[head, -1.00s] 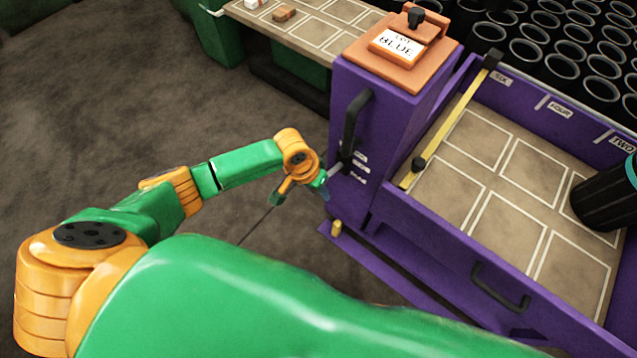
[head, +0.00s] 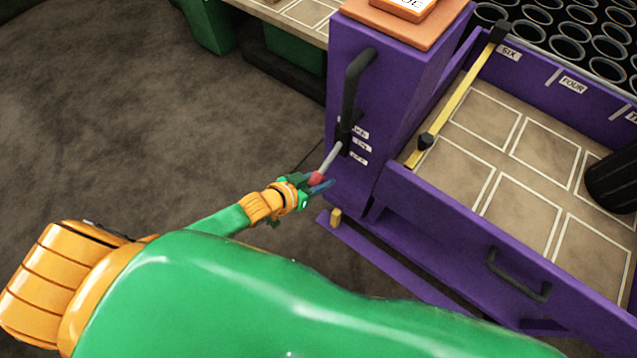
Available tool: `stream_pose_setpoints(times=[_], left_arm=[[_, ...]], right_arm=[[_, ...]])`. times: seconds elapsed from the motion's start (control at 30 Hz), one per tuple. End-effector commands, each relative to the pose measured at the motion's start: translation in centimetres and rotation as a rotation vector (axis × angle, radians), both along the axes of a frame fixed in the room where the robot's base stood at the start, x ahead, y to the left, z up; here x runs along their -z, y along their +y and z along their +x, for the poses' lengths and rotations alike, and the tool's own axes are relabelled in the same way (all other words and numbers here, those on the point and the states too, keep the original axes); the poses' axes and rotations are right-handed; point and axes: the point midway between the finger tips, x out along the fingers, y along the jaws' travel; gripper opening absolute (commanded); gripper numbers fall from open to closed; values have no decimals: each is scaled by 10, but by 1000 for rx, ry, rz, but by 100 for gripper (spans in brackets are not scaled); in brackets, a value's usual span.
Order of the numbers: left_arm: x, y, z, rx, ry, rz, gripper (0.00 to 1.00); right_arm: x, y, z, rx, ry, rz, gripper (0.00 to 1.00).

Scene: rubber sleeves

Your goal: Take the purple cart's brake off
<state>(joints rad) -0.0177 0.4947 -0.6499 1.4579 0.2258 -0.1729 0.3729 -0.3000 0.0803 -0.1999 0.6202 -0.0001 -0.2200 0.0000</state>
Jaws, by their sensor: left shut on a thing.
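The purple cart (head: 383,95) stands at the right of the head view. A brake lever (head: 331,158), a grey rod with a red end, sticks out from its side, sloping down and left from a dark pivot. Small white labels (head: 361,146) sit beside the pivot, too small to read. My left gripper (head: 317,182) is shut on the lever's red end, partly hiding it. My right gripper is not in view.
A black handle (head: 355,93) rises on the cart's side just above the lever. A yellow bar (head: 458,100) crosses the cart's tray, and a dark cup (head: 612,182) is at the right edge. Open floor (head: 150,120) lies left of the cart.

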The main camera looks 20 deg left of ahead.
Motion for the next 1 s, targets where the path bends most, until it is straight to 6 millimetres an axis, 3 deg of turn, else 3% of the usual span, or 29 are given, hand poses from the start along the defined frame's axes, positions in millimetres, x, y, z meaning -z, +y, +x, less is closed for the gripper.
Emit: stream_pose_setpoints(times=[0.2,0.73,0.77,0.8,0.87,1.0], left_arm=[[6,-1,4,-1,-57,-21,0],[5,-2,6,0,-78,-29,0],[5,-2,6,0,-78,-29,39],[5,-2,6,0,-78,-29,50],[5,-2,6,0,-78,-29,66],[5,-2,6,0,-77,-29,66]], right_arm=[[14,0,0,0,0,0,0],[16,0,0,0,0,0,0],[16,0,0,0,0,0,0],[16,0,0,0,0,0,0],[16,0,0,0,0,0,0],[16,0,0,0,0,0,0]])
